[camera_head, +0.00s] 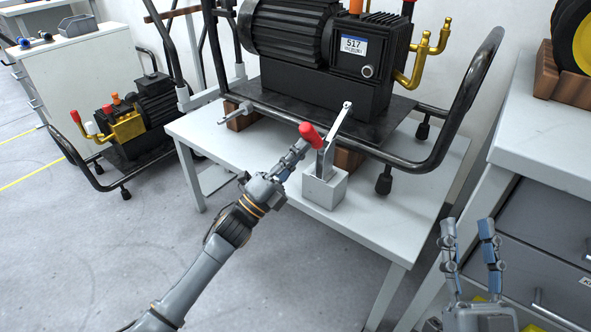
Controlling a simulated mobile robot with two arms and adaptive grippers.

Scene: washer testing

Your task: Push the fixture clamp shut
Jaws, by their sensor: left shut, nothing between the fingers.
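The fixture clamp (325,188) has a light grey block base on the white table, in front of the washer unit. Its red-tipped handle (312,135) leans up and to the left, and a thin metal arm rises up and to the right from it. My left gripper (301,147) is shut with nothing in it, its fingertips right by the red handle; I cannot tell if they touch. My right gripper (468,226) is open and empty at the lower right, well apart from the clamp.
A black washer unit (320,85) labelled 517 in a tube frame (463,105) stands on wooden blocks on the white table (372,215). A grey drawer cabinet (540,235) stands at right. A smaller machine (150,115) sits on the floor at left. Clear floor lies at lower left.

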